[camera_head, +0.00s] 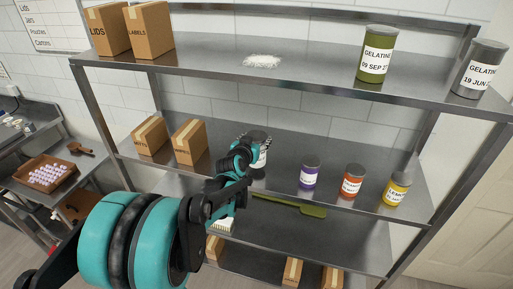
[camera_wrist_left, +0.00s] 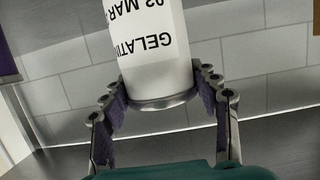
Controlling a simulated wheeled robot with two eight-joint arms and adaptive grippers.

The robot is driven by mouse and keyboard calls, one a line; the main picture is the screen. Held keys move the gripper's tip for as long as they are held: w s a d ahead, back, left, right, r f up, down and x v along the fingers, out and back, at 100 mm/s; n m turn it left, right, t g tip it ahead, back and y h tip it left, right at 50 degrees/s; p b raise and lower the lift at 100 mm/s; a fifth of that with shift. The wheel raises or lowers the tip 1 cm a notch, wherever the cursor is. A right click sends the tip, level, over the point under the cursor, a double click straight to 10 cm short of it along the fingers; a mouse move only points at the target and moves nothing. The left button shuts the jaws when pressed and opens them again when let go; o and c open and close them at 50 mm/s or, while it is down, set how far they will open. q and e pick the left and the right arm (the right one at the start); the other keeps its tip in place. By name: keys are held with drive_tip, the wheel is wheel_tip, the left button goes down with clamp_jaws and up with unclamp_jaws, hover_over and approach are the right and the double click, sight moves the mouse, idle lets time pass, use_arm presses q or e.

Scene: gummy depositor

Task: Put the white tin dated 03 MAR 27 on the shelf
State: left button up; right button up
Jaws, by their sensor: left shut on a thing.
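The white tin (camera_wrist_left: 157,60) fills the upper middle of the left wrist view, its label upside down there, reading "GELATIN" and "03 MAR", the rest cut off. In the head view the white tin (camera_head: 262,158) is partly hidden behind my left gripper (camera_head: 247,150), at the middle shelf (camera_head: 335,158). It looks upright there. My left gripper is shut on the tin, with a finger on each side near its metal-rimmed end. I cannot tell whether the tin's base touches the shelf. My right gripper is not in view.
The upper shelf holds a white powder patch (camera_head: 262,61), a green tin (camera_head: 376,55) and a grey tin (camera_head: 479,70). A green scraper (camera_head: 312,211) lies below.

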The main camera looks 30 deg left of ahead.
use_arm(q)
drive_tip(key=shift+f, duration=1.6)
drive_tip(key=shift+b, duration=0.3)
drive_tip(key=shift+f, duration=0.1)
drive_tip(key=o, duration=1.7)
